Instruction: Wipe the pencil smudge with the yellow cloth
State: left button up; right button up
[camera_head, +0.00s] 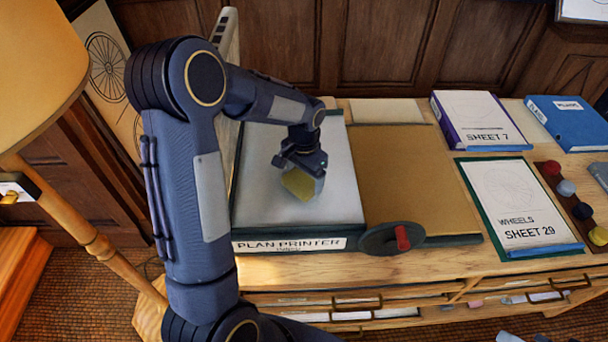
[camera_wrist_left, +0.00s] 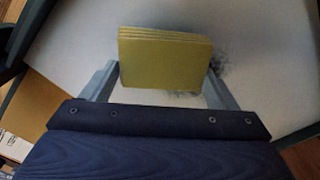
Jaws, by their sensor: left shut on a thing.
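The yellow cloth (camera_head: 298,184) is a folded pad over the pale top of the plan printer (camera_head: 250,205). It also shows in the left wrist view (camera_wrist_left: 165,60). My left gripper (camera_head: 303,172) is shut on the cloth, with a finger at each side of it in the left wrist view (camera_wrist_left: 163,85). The dark grey pencil smudge (camera_wrist_left: 219,56) shows on the pale surface just right of the cloth; the cloth hides part of that surface. I cannot tell whether the cloth touches the surface.
A purple-edged Sheet 7 folder (camera_head: 480,115) and a blue binder (camera_head: 567,122) lie behind. A lamp (camera_head: 35,60) stands left.

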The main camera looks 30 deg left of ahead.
pick_arm(q)
jog(key=shift+f+b, duration=0.8)
jog(key=shift+f, duration=0.25)
pick_arm(e)
jog(key=shift+f, duration=0.8)
